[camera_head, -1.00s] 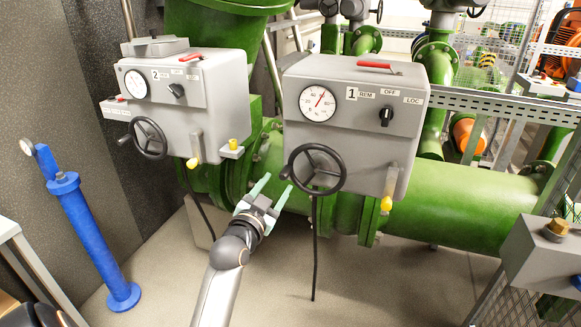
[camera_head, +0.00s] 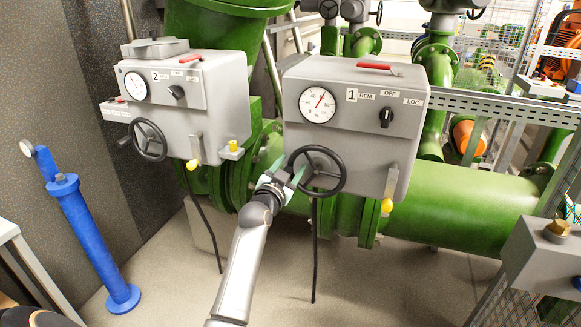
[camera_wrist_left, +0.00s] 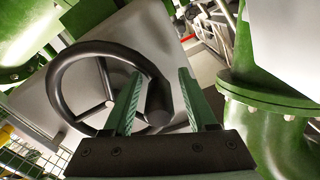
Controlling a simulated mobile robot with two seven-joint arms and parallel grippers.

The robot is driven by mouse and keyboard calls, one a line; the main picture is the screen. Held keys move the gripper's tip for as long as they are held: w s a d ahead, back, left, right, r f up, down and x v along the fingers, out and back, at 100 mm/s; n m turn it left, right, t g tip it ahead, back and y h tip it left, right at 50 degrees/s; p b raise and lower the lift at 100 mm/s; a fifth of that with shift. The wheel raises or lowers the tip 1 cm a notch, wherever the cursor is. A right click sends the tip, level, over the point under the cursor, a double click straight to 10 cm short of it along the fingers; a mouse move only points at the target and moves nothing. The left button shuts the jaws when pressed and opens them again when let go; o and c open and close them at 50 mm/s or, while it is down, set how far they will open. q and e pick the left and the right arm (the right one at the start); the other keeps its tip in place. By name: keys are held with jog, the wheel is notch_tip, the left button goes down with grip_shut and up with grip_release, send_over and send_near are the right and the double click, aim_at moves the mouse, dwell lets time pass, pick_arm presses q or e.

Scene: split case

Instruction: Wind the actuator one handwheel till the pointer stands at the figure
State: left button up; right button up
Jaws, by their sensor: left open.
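Actuator one (camera_head: 350,122) is a grey box marked 1 with a dial (camera_head: 317,104), whose red pointer leans up and slightly right. Its black handwheel (camera_head: 316,189) is on the lower left front; the wheel also shows in the left wrist view (camera_wrist_left: 56,99). My left gripper (camera_head: 288,173) is at the wheel's left edge. In the left wrist view its green fingers (camera_wrist_left: 155,95) are open, with the wheel's dark knob (camera_wrist_left: 158,100) between them. Whether they touch the knob I cannot tell. My right gripper is not in view.
Actuator two (camera_head: 222,100), with its own black handwheel (camera_head: 148,139), stands to the left. A yellow-ended fitting (camera_head: 387,203) hangs at the right of actuator one. A green pipe (camera_head: 460,205) runs behind. The floor in front (camera_head: 370,285) is mostly clear.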

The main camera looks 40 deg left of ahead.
pick_arm(q)
grip_shut()
jog(key=shift+a, duration=0.1)
dwell(1.2)
